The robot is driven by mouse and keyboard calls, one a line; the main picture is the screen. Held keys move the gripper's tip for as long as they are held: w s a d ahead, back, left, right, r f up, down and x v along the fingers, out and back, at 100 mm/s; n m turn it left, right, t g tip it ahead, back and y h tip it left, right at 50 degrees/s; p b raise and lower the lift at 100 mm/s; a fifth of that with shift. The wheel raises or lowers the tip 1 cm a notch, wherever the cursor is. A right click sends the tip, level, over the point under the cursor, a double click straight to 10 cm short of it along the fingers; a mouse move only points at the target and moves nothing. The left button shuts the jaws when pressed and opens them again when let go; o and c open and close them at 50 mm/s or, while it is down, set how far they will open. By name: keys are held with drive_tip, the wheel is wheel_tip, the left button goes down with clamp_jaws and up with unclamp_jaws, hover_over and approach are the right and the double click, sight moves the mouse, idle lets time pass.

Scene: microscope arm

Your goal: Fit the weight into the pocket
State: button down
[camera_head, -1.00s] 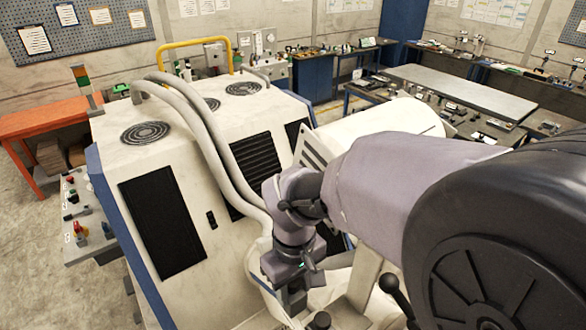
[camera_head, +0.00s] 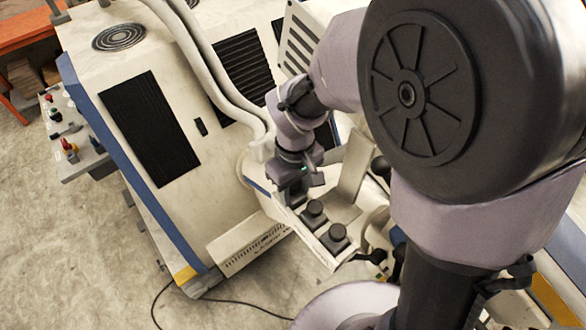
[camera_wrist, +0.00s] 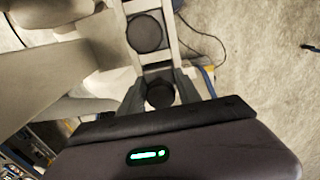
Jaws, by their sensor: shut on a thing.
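My gripper (camera_head: 293,194) points down over a pale arm (camera_head: 303,247) of the microscope-like machine. In the wrist view my gripper (camera_wrist: 160,84) has its fingers on either side of a dark round weight (camera_wrist: 160,96) and is shut on it. The weight is mostly hidden by the gripper in the head view. A dark round piece (camera_wrist: 145,33) sits just beyond on the same pale arm. In the head view two dark knob-like pieces (camera_head: 314,211) stand there in a row beside the gripper. I cannot make out the pocket clearly.
The large white machine body (camera_head: 200,110) with black vents and thick hoses stands left of my gripper. A control box (camera_head: 68,140) is at its far left. Bare concrete floor (camera_head: 100,260) lies in front. A dark cable (camera_head: 215,300) lies on the floor.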

drive_tip(key=c, duration=0.8)
unclamp_jaws()
drive_tip(key=shift+f, duration=0.1)
drive_tip(key=shift+c, duration=0.2)
wheel_tip(320, 180, up, 12)
drive_tip(key=shift+r, duration=0.2)
